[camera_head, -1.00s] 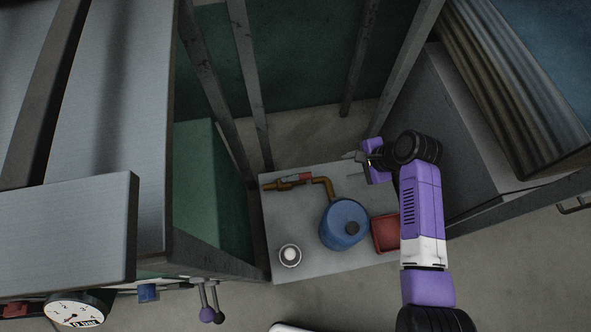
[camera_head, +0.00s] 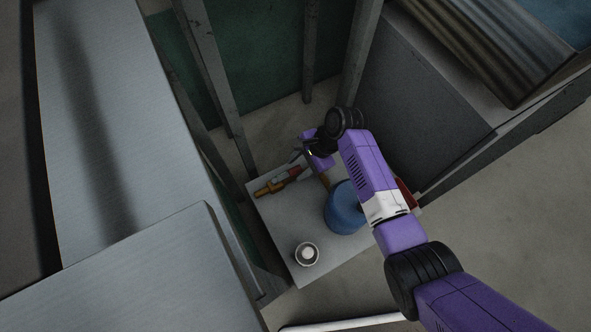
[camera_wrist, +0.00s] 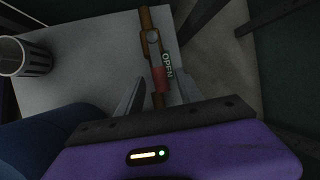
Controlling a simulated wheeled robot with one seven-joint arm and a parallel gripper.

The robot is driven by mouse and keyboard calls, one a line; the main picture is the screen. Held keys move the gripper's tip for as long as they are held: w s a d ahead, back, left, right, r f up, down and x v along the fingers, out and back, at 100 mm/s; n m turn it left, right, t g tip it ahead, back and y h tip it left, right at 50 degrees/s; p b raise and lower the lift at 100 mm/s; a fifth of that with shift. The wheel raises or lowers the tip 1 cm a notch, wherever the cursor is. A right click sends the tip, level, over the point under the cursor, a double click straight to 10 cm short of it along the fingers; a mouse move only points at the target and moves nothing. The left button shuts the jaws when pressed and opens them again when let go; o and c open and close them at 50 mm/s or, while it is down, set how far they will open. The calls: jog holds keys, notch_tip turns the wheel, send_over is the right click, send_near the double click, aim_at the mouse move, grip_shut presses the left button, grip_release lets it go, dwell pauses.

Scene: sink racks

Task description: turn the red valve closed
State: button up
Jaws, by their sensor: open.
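The red valve handle (camera_head: 283,174) sits on a brass pipe (camera_head: 263,190) at the back left of a small grey table. The red handle (camera_wrist: 159,80) also shows in the wrist view, roughly in line with the pipe (camera_wrist: 146,20), with the word "OPEN" beside it. My gripper (camera_head: 301,153) is just right of and above the handle. In the wrist view its two fingers (camera_wrist: 152,92) are apart, one on each side of the handle's near end. I cannot tell whether they touch it. My gripper's body hides the pipe's near part.
A blue tank (camera_head: 343,208) stands on the table (camera_head: 280,222) below my forearm. A white-topped cup (camera_head: 306,253) is at the front left. A red bin (camera_head: 405,194) is mostly hidden behind my arm. Grey posts (camera_head: 206,65) rise behind the table, and large grey panels (camera_head: 130,130) fill the left.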

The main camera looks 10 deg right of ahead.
jog(key=shift+x, duration=0.75)
grip_shut()
dwell(0.9)
